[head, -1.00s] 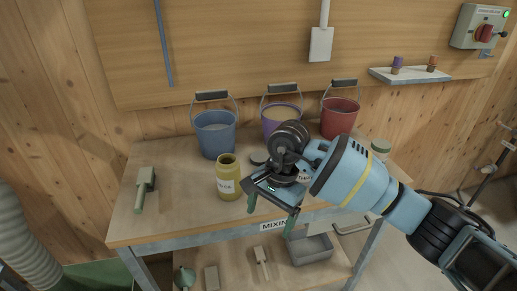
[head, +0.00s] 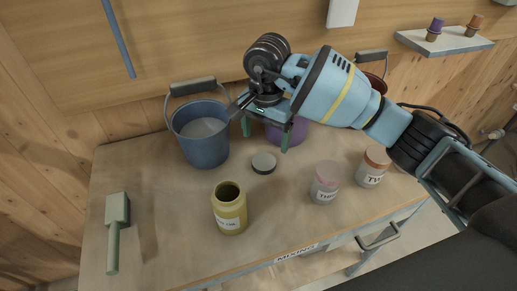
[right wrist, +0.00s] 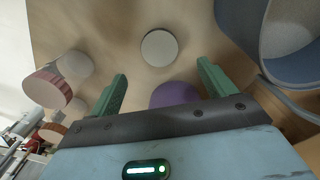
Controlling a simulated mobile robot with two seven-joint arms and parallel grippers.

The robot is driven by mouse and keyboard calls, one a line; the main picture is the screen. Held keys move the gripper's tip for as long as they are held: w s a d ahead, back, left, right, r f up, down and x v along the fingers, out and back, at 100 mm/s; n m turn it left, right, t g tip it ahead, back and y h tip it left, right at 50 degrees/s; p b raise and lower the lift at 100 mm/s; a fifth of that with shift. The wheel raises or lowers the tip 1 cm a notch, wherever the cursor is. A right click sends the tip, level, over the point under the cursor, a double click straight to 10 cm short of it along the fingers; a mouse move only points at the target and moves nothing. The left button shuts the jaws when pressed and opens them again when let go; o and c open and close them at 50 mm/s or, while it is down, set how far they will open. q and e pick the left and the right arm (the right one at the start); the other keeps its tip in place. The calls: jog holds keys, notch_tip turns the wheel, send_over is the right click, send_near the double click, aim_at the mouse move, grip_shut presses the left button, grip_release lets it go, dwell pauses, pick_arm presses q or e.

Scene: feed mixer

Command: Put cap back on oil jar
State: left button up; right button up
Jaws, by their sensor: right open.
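The oil jar (head: 229,212) is yellow and stands upright and uncapped near the front of the table, its dark mouth showing. A round cap (head: 264,163) with a grey top lies flat on the table behind the jar and a little to its right. The cap also shows in the right wrist view (right wrist: 159,47), ahead of the fingers. My right gripper (head: 265,133) is open and empty, raised above the table near the buckets and beyond the cap. Its two green fingers show in the right wrist view (right wrist: 162,74). My left gripper is out of view.
A blue bucket (head: 203,146) stands left of my right gripper; a purple bucket (head: 299,132) is partly hidden behind it. Two labelled jars, pink-lidded (head: 325,184) and orange-lidded (head: 372,167), stand on the right. A green-handled tool (head: 115,230) lies at left.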

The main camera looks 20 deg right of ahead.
aim_at(264, 161)
jog(key=shift+s, duration=0.15)
jog(key=shift+f, duration=1.25)
jog(key=shift+f, duration=0.1)
jog(key=shift+f+p, duration=0.35)
jog(key=shift+f, duration=2.15)
jog(key=shift+c, duration=0.3)
jog(key=c, duration=1)
